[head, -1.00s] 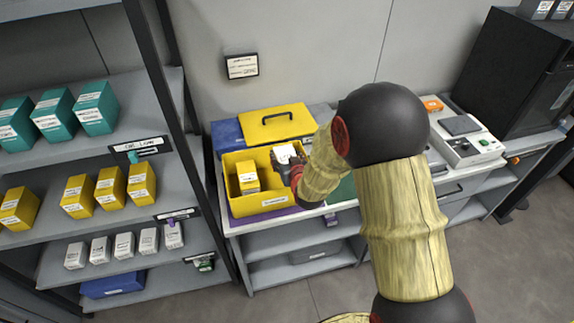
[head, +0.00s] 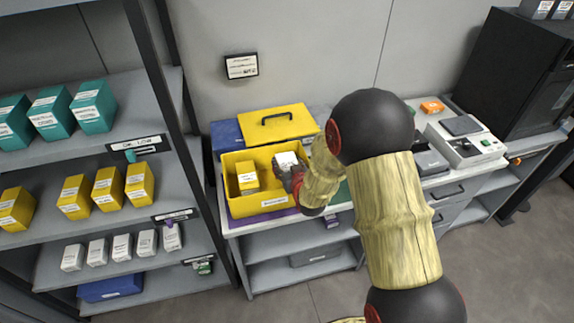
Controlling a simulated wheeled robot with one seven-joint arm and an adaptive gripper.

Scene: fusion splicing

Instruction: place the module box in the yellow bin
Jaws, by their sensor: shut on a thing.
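The yellow bin (head: 231,207) stands open at the left end of the workbench, with a label on its front. My gripper (head: 287,169) is shut on a small white-topped box (head: 286,158), likely the module box, over the right part of the bin. The fingers and wrist hide the box's lower part, so I cannot tell whether it touches the bin floor. A yellow box (head: 247,177) with a white label stands in the left part of the bin.
A yellow lid with a black handle (head: 278,124) lies behind the bin, next to a blue case (head: 226,135). Shelves (head: 160,205) of teal, yellow and white boxes stand left. A grey device (head: 466,145) sits on the bench at right.

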